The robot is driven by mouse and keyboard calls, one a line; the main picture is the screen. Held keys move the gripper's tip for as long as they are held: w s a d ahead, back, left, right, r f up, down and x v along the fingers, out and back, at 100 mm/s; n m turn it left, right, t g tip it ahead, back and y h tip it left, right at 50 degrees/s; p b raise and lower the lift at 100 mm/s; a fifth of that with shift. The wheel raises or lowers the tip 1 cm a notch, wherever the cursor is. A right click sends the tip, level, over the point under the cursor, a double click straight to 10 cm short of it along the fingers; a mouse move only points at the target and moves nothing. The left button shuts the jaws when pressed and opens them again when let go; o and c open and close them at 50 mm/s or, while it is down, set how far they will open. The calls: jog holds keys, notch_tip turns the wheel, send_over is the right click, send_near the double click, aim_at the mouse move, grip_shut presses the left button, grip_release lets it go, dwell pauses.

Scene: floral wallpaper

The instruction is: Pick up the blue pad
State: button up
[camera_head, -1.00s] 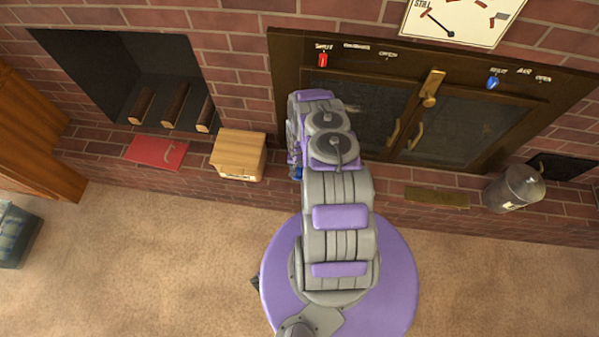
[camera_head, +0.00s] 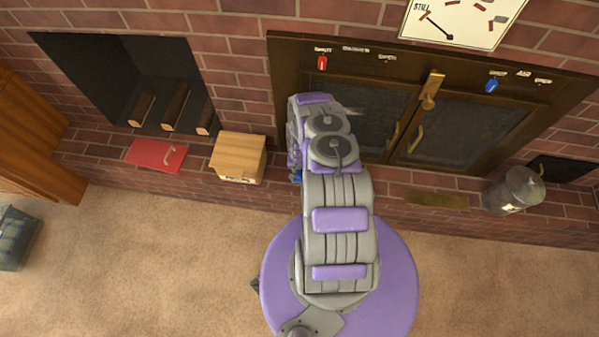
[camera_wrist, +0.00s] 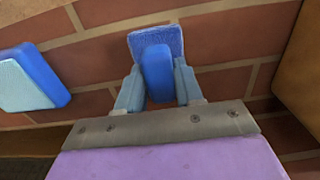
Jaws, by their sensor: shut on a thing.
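In the wrist view, a blue pad (camera_wrist: 157,44) stands between the two fingers of my gripper (camera_wrist: 157,84). It has a smooth blue block on the near side and a darker, textured face behind. The fingers are closed on the block from left and right. A second blue pad (camera_wrist: 30,78), with a pale blue textured face, lies at the left, apart from my gripper. In the head view my arm hides the gripper; only a small bit of blue (camera_head: 297,176) shows at the arm's left edge.
A brick ledge (camera_head: 390,215) runs below the fireplace doors (camera_head: 440,125). A wooden box (camera_head: 238,157) sits left of my arm, beside a red panel (camera_head: 155,154). A grey canister (camera_head: 514,190) stands at the right. Open carpet (camera_head: 150,260) lies in front.

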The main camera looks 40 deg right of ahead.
jog(key=shift+r, duration=0.1)
notch_tip(320, 180, up, 4)
jog(key=shift+f+p, duration=0.15)
jog(key=shift+p, duration=0.8)
jog(key=s+r+p, duration=0.1)
jog(key=s+p, duration=0.2)
jog(key=s, duration=1.3)
jog(key=shift+a+p, duration=0.4)
jog(key=shift+a, duration=0.05)
